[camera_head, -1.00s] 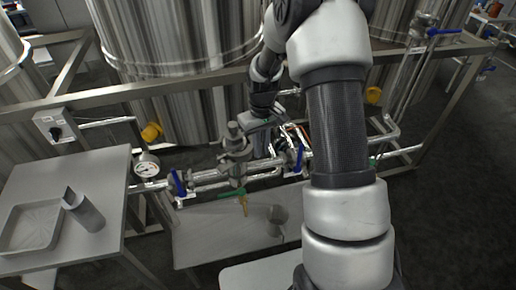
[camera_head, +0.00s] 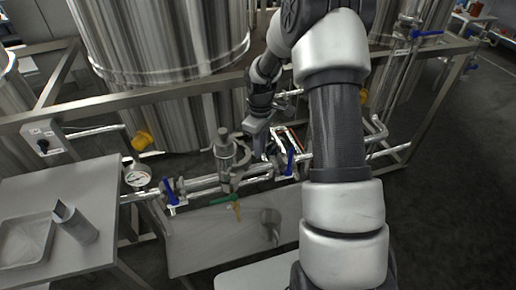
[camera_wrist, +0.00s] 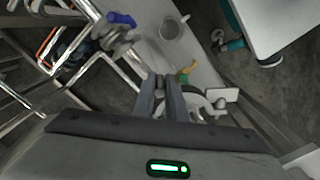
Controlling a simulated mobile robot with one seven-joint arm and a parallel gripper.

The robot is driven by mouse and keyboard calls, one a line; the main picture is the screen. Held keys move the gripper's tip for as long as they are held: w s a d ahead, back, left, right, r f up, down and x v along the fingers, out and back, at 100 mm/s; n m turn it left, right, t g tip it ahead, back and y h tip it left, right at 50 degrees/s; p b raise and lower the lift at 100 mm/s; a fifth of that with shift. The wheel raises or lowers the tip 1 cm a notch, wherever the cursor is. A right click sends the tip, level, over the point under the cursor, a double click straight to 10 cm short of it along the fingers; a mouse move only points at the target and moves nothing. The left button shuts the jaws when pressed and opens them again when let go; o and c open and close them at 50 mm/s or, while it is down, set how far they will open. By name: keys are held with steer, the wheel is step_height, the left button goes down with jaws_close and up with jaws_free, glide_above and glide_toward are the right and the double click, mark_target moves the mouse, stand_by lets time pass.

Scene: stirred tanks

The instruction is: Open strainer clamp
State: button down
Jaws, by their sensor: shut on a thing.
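The strainer (camera_head: 224,150) is a grey upright body in the pipe line, left of my arm in the head view. The strainer clamp (camera_head: 244,152) shows as a curved grey band standing out on the strainer's right side. My gripper (camera_head: 257,146) reaches down to it from the right. In the wrist view my gripper's fingers (camera_wrist: 168,82) are close together, shut on a small grey part of the clamp, mostly hidden between them. A pale curved ring (camera_wrist: 207,104) lies just right of the fingers. A green-handled drain valve (camera_head: 222,200) hangs below the strainer.
Blue-handled valves (camera_head: 171,190) sit on the pipe on both sides of the strainer. A pressure gauge (camera_head: 137,178) is at left. A grey side table (camera_head: 95,180) holds a tray (camera_head: 22,236) and an angled metal piece (camera_head: 75,223). A metal cup (camera_head: 270,222) stands below the pipe.

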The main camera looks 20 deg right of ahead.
steer(key=w+d+n+p, duration=0.2)
steer(key=w+n, duration=0.4)
steer(key=n, duration=0.4)
steer(key=shift+d+n+p, duration=0.3)
stand_by(0.7)
steer(key=shift+w, duration=0.25)
stand_by(0.4)
steer(key=c, duration=1.8)
jaws_free()
step_height(320, 180, up, 18)
steer(key=shift+f+p, duration=0.25)
steer(key=shift+p, duration=0.15)
